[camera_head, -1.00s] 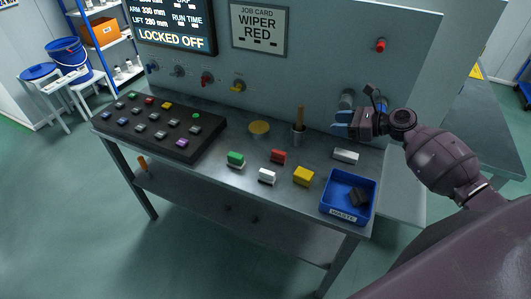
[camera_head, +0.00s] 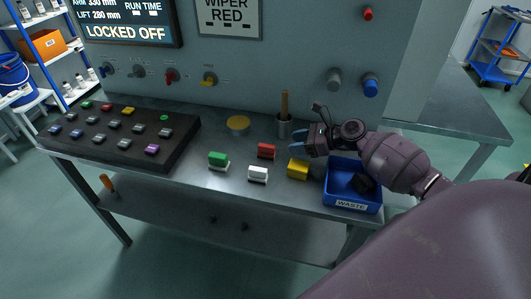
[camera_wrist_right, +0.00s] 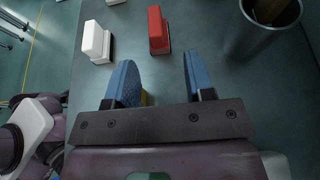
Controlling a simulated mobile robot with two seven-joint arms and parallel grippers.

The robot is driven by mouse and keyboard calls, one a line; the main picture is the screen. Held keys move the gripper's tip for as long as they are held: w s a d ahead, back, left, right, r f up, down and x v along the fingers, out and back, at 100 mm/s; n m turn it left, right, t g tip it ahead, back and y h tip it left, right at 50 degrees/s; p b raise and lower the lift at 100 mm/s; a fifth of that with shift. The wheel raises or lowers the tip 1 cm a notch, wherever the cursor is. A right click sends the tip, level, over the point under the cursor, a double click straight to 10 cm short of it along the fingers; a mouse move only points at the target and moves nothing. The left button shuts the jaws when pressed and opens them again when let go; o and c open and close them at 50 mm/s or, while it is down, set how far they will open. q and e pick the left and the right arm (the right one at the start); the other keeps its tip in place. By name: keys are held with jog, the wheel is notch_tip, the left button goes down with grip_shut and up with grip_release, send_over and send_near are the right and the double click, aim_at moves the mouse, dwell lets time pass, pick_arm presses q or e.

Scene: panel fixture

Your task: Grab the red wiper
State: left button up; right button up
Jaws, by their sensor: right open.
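The red wiper (camera_head: 266,150) lies on the grey workbench, between the green wiper (camera_head: 217,158) and the tool cup. In the right wrist view the red wiper (camera_wrist_right: 158,30) lies ahead of my fingers, near the middle of the gap, apart from both. My right gripper (camera_head: 298,139) is open with blue fingertips, right of the red wiper and above the bench. It also shows in the right wrist view (camera_wrist_right: 155,82), with nothing between the fingers except a bit of yellow beneath. My left gripper is not in view.
A white wiper (camera_head: 258,174) and a yellow wiper (camera_head: 298,169) stand near the front. A metal cup (camera_head: 284,127) with a wooden handle stands behind. A blue waste bin (camera_head: 351,204) sits right, a black button panel (camera_head: 120,137) left. The job card (camera_head: 229,17) reads WIPER RED.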

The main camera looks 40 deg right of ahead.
aim_at(271, 146)
jog(key=x, duration=0.3)
jog(key=shift+a+b+x, duration=0.25)
jog(key=shift+b+x, duration=0.2)
jog(key=shift+x, duration=2.25)
jog(key=shift+s+r, duration=0.2)
grip_shut()
jog(key=shift+r, duration=0.15)
